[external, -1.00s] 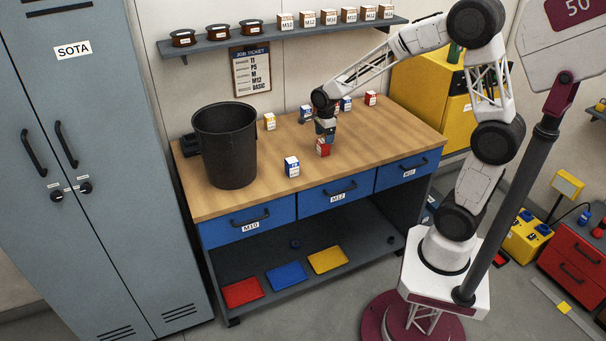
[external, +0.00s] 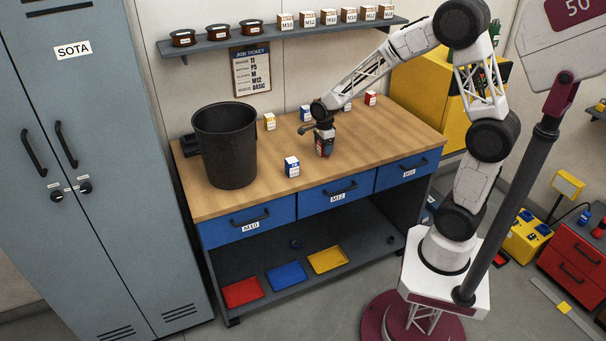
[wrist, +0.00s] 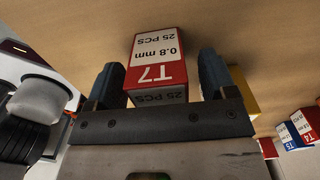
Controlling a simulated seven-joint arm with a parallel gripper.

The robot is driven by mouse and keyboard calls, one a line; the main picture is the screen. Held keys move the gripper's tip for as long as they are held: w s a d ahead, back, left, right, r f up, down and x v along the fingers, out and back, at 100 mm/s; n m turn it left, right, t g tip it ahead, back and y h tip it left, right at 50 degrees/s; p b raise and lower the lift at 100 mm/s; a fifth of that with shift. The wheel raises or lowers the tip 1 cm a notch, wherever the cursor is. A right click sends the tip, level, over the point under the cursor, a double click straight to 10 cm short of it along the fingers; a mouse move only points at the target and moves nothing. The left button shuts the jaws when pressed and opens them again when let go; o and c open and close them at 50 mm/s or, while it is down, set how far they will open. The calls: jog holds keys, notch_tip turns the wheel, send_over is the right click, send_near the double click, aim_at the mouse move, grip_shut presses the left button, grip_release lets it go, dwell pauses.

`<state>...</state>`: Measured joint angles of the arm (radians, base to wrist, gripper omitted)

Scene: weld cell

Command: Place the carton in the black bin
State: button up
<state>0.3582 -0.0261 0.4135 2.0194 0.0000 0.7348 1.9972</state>
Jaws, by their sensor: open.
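A red and white carton (external: 324,148) stands on the wooden bench top, right of the bin. In the wrist view the carton (wrist: 157,58) shows a label reading T7, 0.8 mm, 25 PCS. My gripper (external: 324,142) is down over this carton. In the wrist view my gripper (wrist: 163,80) is open, with one finger on each side of the carton; I cannot tell whether either finger touches it. The black bin (external: 225,150) stands upright on the left part of the bench. Its inside bottom is hidden.
A blue and white carton (external: 292,166) stands between the bin and my gripper. A yellow carton (external: 270,122), a red carton (external: 370,98) and blue ones stand farther back. A shelf (external: 285,34) with spools and boxes hangs above the bench. The bench's front right is clear.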

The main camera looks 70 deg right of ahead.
dwell(0.3)
jog(key=c, duration=1.1)
jog(key=shift+r, duration=0.1)
jog(key=shift+r, duration=0.5)
jog(key=shift+s+a+r, duration=0.1)
jog(key=shift+s+r, duration=0.05)
jog(key=shift+r, duration=0.45)
jog(key=shift+s+r, duration=0.15)
jog(key=shift+r, duration=0.45)
jog(key=s+a, duration=0.1)
jog(key=s, duration=0.3)
jog(key=s+a+r, duration=0.1)
jog(key=s+a, duration=0.1)
jog(key=s, duration=0.3)
jog(key=s+a, duration=0.2)
jog(key=s, duration=0.3)
jog(key=shift+s+a+r, duration=0.15)
jog(key=shift+s+r, duration=0.05)
jog(key=shift+s, duration=0.05)
